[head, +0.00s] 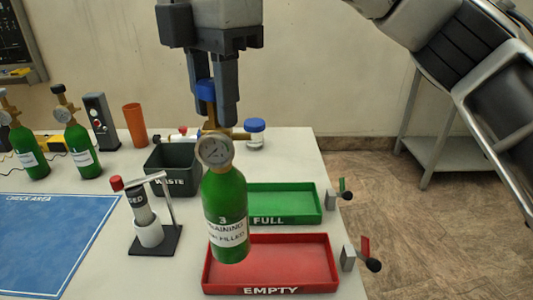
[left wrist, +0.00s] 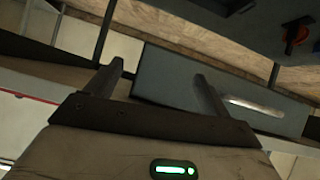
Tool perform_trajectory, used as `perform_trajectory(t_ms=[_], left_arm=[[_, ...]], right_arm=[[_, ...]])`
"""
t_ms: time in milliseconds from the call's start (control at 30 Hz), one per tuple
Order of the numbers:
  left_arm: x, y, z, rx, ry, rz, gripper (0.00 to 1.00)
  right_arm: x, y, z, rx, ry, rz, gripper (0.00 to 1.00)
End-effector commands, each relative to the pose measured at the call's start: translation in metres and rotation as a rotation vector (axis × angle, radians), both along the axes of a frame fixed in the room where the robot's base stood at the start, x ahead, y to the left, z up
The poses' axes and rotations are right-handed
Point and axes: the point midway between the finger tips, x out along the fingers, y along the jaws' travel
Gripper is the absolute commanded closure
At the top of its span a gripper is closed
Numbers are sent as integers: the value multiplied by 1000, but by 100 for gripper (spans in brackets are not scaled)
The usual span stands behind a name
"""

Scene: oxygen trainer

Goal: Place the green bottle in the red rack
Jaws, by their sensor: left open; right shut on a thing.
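A green bottle (head: 225,205) with a gauge and brass valve hangs upright from my right gripper (head: 212,105) in the head view. The gripper is shut on the blue knob at the bottle's top. The bottle's label shows a 3, and its lower end overlaps the left part of the red tray (head: 300,262) marked EMPTY in the picture. Whether it touches the tray I cannot tell. My left gripper (left wrist: 158,85) is open and empty in the left wrist view, away from the bottle.
A green tray (head: 290,203) marked FULL lies behind the red one. A dark waste bin (head: 172,165), a stand with a white cup (head: 148,232) and a blue check area (head: 50,240) lie to the left. Other green bottles (head: 78,145) stand at far left.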

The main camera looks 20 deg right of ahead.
Motion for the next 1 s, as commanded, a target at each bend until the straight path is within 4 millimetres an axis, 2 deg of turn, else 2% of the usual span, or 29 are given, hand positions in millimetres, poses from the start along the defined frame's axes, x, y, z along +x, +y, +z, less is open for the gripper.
perform_trajectory(t_ms=[100, 233, 400, 667, 900, 1000], left_arm=[[0, 0, 1, 3, 1, 0, 19], [0, 0, -3, 1, 3, 0, 19], [0, 0, -3, -2, 3, 1, 19], [0, 0, -2, -2, 2, 0, 19], [0, 0, -1, -1, 0, 0, 19], [0, 0, -1, -1, 0, 0, 19]], right_arm=[[7, -24, -10, 3, 1, -3, 100], [11, -39, -34, 3, 1, -1, 100], [16, -55, -52, 3, -1, -1, 100], [20, -65, -65, 1, -2, -1, 100], [20, -67, -95, 2, -2, 2, 100], [20, -67, -98, 2, -4, 1, 100]])
